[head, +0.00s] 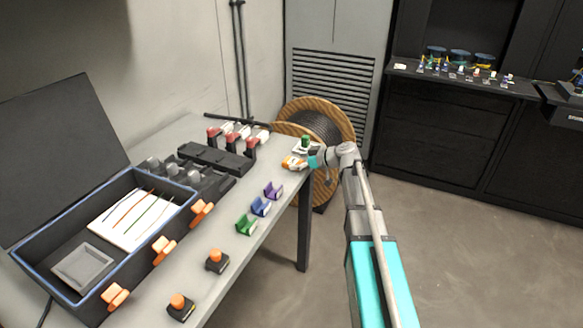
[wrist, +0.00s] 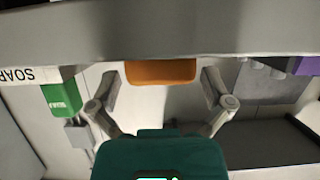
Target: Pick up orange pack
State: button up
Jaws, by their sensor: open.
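The orange pack (head: 291,163) lies near the far right corner of the grey table in the head view. In the wrist view the orange pack (wrist: 160,72) is centred between the fingers, its upper part cut off by a grey band across the top. My gripper (wrist: 160,80) is open, one finger on each side of the pack with visible gaps. In the head view my gripper (head: 311,160) is at the table corner, just right of the pack. I cannot tell how far the fingertips reach around it.
Purple, blue and green holders (head: 260,206) line the table edge. An open case (head: 75,255) stands left. A cable reel (head: 340,125) is behind the corner.

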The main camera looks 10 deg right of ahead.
jog(key=shift+x, duration=0.85)
jog(key=c, duration=1)
jog(key=shift+r, duration=0.2)
notch_tip(320, 180, up, 2)
jog(key=shift+r+p, duration=0.1)
jog(key=shift+p, duration=1.05)
jog(key=s+r+p, duration=0.3)
jog(key=s, duration=0.1)
jog(key=s+r+p, duration=0.4)
jog(key=s, duration=0.1)
jog(key=s+a+r+p, duration=0.1)
jog(key=s+r+p, duration=0.2)
jog(key=s, duration=0.2)
jog(key=shift+a+r, duration=0.1)
jog(key=shift+r, duration=0.1)
jog(key=shift+r+p, duration=0.15)
jog(key=shift+p, duration=0.2)
